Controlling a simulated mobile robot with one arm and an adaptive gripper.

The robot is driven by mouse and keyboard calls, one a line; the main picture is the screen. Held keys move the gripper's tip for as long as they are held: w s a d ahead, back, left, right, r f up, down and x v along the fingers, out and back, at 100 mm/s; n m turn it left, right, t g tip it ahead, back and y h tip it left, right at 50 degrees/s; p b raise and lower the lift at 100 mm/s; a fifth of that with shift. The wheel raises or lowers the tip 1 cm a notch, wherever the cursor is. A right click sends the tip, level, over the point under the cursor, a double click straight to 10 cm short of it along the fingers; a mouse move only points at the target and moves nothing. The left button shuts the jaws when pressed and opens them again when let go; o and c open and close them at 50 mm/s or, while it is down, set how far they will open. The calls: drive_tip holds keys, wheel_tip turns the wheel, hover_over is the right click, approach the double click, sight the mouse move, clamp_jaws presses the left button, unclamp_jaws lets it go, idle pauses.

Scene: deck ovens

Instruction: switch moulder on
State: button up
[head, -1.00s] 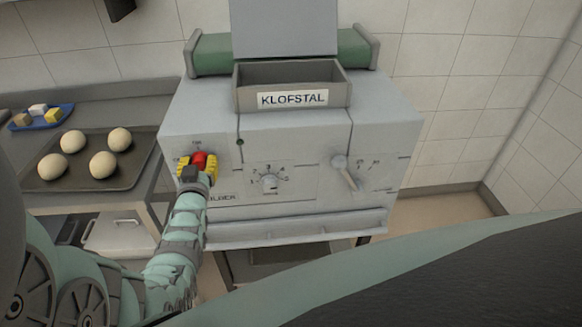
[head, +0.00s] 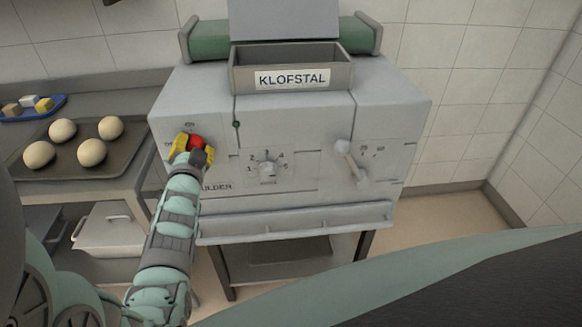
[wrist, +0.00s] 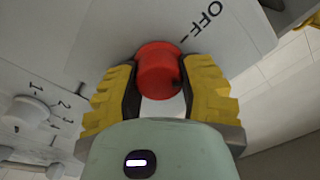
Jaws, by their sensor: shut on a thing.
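The moulder (head: 290,130) is a grey machine with a KLOFSTAL label, in the middle of the head view. Its red switch knob (head: 196,141) is on the left of the front panel. My gripper (head: 193,149) is at this knob, with a yellow finger on each side. In the wrist view, my gripper (wrist: 158,78) is shut on the red knob (wrist: 158,68). An OFF label (wrist: 203,20) with a tick line shows above and right of the knob. The fingers hide part of the dial, and I cannot tell the knob's setting.
A numbered dial (head: 267,170) and a lever (head: 350,160) are farther right on the panel. A tray (head: 105,177) with several dough balls is on the left counter. A blue tray (head: 50,112) lies behind it. Floor shows at the right.

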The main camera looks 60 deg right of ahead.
drive_tip(key=m+b, duration=0.2)
drive_tip(key=m, duration=0.2)
drive_tip(key=shift+s+d+f+m+b, duration=0.15)
drive_tip(key=shift+f+m+b, duration=0.1)
drive_tip(key=shift+m+b, duration=1.2)
drive_tip(key=shift+m, duration=1.45)
drive_tip(key=o, duration=1.2)
drive_tip(key=shift+r, duration=0.1)
drive_tip(key=shift+v, duration=6)
